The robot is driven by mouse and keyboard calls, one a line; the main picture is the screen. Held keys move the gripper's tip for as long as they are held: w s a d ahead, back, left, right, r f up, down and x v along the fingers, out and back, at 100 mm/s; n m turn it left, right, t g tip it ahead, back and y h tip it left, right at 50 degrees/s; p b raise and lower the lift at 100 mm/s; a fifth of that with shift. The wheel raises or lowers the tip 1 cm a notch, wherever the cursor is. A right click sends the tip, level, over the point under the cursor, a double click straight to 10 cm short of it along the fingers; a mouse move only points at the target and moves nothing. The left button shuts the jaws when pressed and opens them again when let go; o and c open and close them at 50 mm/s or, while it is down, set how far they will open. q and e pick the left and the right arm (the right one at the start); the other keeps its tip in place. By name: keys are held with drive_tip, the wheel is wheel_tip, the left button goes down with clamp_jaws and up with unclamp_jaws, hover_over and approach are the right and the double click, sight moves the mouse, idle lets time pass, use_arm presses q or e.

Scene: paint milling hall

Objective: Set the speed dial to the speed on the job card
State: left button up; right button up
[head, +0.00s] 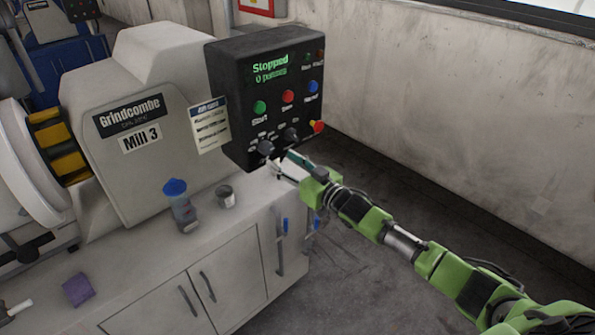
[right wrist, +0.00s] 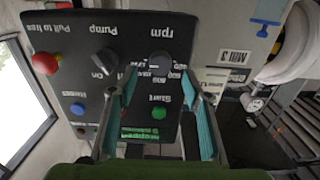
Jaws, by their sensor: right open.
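The black control box (head: 225,75) of Mill 3 carries the dark speed dial (head: 265,148) at its lower left. In the right wrist view, which is upside down, the dial (right wrist: 160,66) sits below the word rpm. My right gripper (head: 280,163) is open just in front of the box's lower edge. In the right wrist view its fingers (right wrist: 162,88) stand on either side of the dial, apart from each other; I cannot tell whether they touch it. The job card (head: 209,126) hangs left of the box, its text too small to read. My left gripper is not in view.
The dark pump knob (head: 291,134) is close right of the dial, with a red pull knob (head: 318,127) beyond. The green display (head: 270,68) reads Stopped.

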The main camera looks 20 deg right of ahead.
drive_tip(key=shift+v, duration=2.9)
